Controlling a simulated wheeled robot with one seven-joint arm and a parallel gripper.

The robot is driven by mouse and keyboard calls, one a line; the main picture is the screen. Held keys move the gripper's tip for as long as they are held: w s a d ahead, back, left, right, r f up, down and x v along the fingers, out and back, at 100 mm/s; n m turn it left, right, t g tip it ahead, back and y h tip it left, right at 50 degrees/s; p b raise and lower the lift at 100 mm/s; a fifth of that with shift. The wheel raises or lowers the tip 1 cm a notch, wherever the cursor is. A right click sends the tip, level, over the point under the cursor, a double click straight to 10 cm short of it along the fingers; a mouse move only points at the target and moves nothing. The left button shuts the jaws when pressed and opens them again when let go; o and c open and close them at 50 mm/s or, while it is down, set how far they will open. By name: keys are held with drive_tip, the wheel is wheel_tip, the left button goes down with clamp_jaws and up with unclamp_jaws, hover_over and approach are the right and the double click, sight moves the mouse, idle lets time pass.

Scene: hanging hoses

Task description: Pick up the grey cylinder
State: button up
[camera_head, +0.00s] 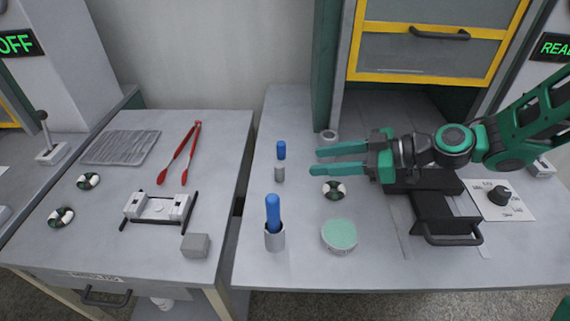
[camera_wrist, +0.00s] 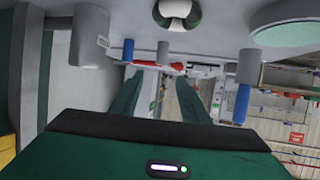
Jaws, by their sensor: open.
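The grey cylinder (camera_head: 279,174) is small and stands upright on the right-hand table, just in front of a short blue cylinder (camera_head: 281,150). In the wrist view, the grey cylinder (camera_wrist: 162,52) shows ahead of the fingertips, with the short blue cylinder (camera_wrist: 128,50) beside it. My gripper (camera_head: 316,162) is open and empty, its two green fingers pointing left toward the grey cylinder with a gap between. It also shows in the wrist view (camera_wrist: 158,77), with the grey cylinder roughly in line with the finger gap.
A grey cup (camera_head: 275,241) holding a taller blue cylinder (camera_head: 273,208) stands nearer the front. A black-and-white round object (camera_head: 334,189) lies below the fingers, and a green-topped round tin (camera_head: 339,235) stands nearer. A grey ring-like object (camera_head: 328,137) is behind the fingers. A gap separates the tables.

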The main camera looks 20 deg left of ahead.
sight(283, 165)
drive_tip(key=x, duration=0.4)
drive_tip(key=shift+w+a+f, duration=0.1)
drive_tip(key=shift+a, duration=0.05)
drive_tip(key=shift+x, duration=2.75)
clamp_jaws()
